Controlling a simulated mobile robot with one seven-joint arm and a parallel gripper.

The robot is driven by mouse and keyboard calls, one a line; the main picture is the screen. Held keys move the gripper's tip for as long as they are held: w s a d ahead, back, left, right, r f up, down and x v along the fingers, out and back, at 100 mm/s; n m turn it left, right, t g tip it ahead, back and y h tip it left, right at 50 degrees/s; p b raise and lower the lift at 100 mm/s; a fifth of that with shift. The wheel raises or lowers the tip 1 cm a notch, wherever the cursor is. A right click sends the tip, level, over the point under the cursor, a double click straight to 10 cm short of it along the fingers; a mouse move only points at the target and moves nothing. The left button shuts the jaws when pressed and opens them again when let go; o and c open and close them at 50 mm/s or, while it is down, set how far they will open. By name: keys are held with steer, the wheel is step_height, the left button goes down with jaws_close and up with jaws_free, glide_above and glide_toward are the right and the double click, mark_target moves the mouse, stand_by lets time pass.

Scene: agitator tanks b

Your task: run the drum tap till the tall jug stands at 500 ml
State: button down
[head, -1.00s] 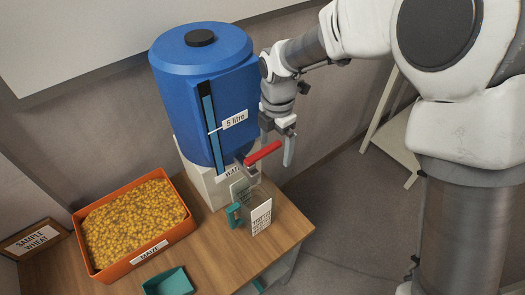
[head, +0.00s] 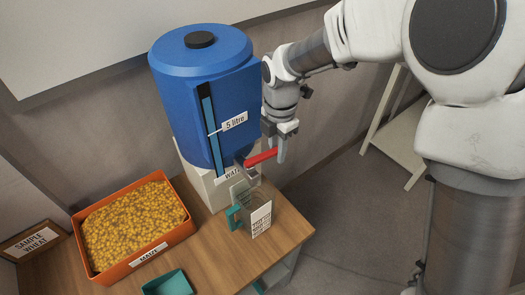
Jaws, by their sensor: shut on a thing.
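The blue drum (head: 190,110) stands on a pale block at the back of the table, with a "5 litre" tag beside its dark sight strip. The tap's red lever (head: 260,158) sticks out to the right low on the drum's front. My gripper (head: 274,148) is shut on the lever's outer part, one finger on its near right side. The tall jug (head: 250,212), clear with a teal handle and a white printed label, stands upright below the tap. The water level in the jug and any stream from the tap cannot be made out.
An orange crate (head: 185,232) of maize stands left of the jug. A teal tray (head: 168,284) lies at the front edge. A "sample wheat" sign (head: 32,243) is at far left. The table's right edge is close to the jug; open floor lies beyond.

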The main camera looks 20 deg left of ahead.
steer(key=shift+s+d, duration=0.55)
steer(key=shift+s, duration=0.2)
steer(key=c, duration=1.4)
jaws_free()
steer(key=shift+s+d, duration=0.9)
steer(key=shift+s, duration=0.15)
steer(key=shift+a, duration=0.15)
stand_by(4.2)
